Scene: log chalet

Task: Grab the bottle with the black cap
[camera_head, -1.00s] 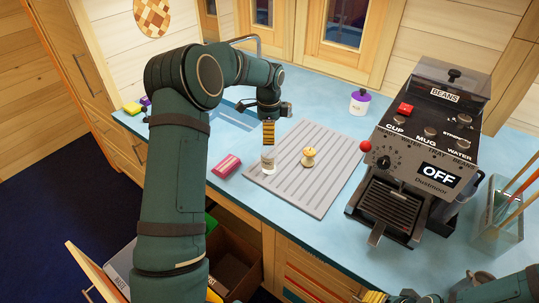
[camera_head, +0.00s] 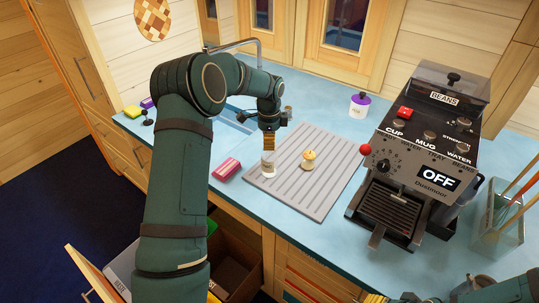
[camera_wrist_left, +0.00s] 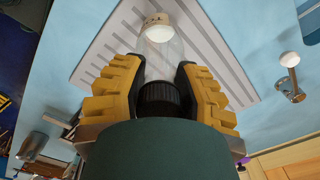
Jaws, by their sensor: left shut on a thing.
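The bottle (camera_head: 268,167) is small and clear with a pale lower part, standing upright on the left part of the grey ribbed mat (camera_head: 318,196). My left gripper (camera_head: 268,146) is directly above it, pointing down, its yellow fingers around the bottle's top. In the left wrist view, the black cap (camera_wrist_left: 160,97) lies between the two fingers of the left gripper (camera_wrist_left: 159,88), which is shut on it. The clear bottle body (camera_wrist_left: 165,62) extends beyond the cap. My right gripper (camera_head: 375,298) shows only as a sliver at the bottom edge of the head view.
A cream pot with a yellow top (camera_head: 309,159) stands on the mat, right of the bottle. A pink box (camera_head: 227,169) lies left of the mat. A purple-lidded jar (camera_head: 359,104) stands behind. The coffee machine (camera_head: 420,160) fills the right side.

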